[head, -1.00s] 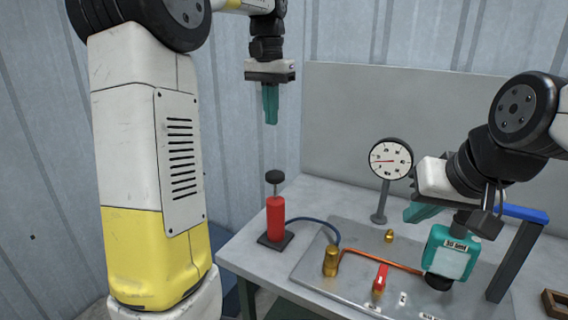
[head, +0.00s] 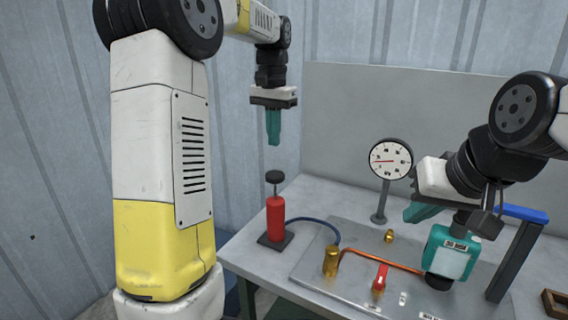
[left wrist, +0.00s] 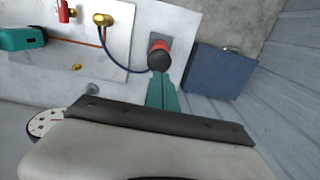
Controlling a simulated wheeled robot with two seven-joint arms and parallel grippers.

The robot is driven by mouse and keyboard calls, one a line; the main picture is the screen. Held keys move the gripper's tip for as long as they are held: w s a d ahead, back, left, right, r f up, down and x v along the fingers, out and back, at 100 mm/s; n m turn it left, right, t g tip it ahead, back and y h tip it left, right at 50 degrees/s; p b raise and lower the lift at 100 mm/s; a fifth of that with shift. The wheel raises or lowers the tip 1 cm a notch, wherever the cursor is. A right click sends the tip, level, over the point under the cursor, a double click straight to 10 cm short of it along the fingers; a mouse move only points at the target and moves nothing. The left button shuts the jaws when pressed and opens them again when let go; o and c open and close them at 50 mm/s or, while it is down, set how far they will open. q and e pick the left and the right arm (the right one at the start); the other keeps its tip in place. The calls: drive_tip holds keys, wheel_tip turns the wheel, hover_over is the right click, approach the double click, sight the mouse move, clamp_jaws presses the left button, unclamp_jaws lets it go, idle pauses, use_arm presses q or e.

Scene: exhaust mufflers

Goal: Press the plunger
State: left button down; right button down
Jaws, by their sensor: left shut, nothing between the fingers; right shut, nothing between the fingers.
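The plunger is a black round knob (head: 274,177) on a thin rod above a red cylinder (head: 276,219), which stands upright on a dark base plate at the table's left side. In the left wrist view the black knob (left wrist: 159,60) lies just past the fingertips. My left gripper (head: 273,143) is shut and empty, pointing down above the knob with a gap between them. Its teal fingers also show in the left wrist view (left wrist: 162,80). My right gripper (head: 424,211) is shut and empty, to the right of the gauge above the metal plate.
A dial gauge (head: 390,158) stands on the table behind the metal plate (head: 310,270). A blue hose (head: 318,222) runs from the red cylinder to a brass fitting (head: 331,261). A red valve handle (head: 380,278), copper pipe and teal device (head: 448,254) are to the right.

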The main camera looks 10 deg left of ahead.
sight(274, 173)
use_arm(q)
wheel_tip(274, 173, down, 8)
drive_tip(key=shift+f, duration=0.1)
idle(0.4)
drive_tip(key=shift+s+f, duration=0.1)
drive_tip(key=shift+f, duration=2.7)
wheel_tip(274, 173, up, 14)
drive_tip(key=shift+r, duration=0.25)
